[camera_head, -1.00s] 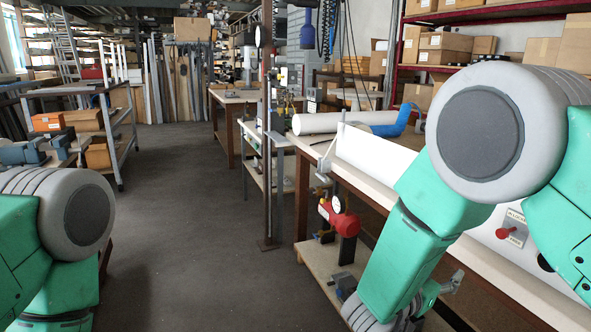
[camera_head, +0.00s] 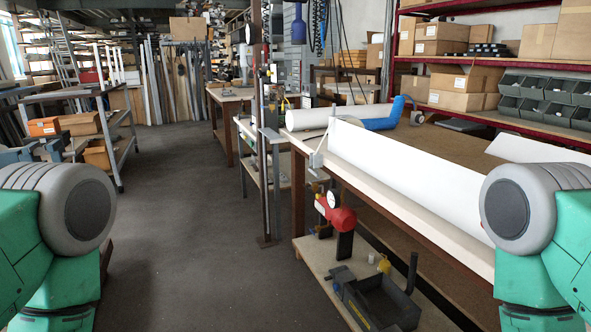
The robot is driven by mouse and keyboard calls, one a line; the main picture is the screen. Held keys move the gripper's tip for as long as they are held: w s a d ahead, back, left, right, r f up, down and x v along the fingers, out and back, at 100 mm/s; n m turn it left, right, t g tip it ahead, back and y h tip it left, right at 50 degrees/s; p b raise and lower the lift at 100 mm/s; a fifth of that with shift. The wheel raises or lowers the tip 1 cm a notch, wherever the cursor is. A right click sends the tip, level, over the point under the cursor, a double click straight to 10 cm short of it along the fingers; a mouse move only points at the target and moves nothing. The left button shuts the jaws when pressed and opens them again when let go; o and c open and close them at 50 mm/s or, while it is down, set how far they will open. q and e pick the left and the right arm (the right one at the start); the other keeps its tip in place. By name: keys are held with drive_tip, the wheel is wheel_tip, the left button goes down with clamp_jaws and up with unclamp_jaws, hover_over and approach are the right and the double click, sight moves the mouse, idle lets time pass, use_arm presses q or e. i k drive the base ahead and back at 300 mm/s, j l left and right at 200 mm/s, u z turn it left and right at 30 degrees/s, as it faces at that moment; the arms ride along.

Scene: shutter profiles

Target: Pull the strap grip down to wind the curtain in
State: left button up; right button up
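I cannot clearly pick out a strap grip or a hanging curtain. A blue bottle-shaped object (camera_head: 299,33) hangs at the top middle, beside dark coiled cables; I cannot tell what it is. My arms show at the lower left and lower right edges. Both grippers are out of view.
The workbench (camera_head: 375,199) runs along the right, with a red clamp-like tool (camera_head: 335,214) and a dark tray (camera_head: 380,303) on its lower shelf. A grey trolley (camera_head: 107,126) stands left. Red shelving (camera_head: 470,62) is behind. The floor (camera_head: 185,220) between is clear.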

sight(316, 175)
drive_tip(key=i+j+z, duration=0.1)
drive_tip(key=i, duration=0.5)
drive_tip(key=i+j, duration=0.1)
drive_tip(key=i, duration=0.5)
drive_tip(key=i+j+z, duration=0.15)
drive_tip(key=i, duration=0.4)
drive_tip(key=z, duration=0.25)
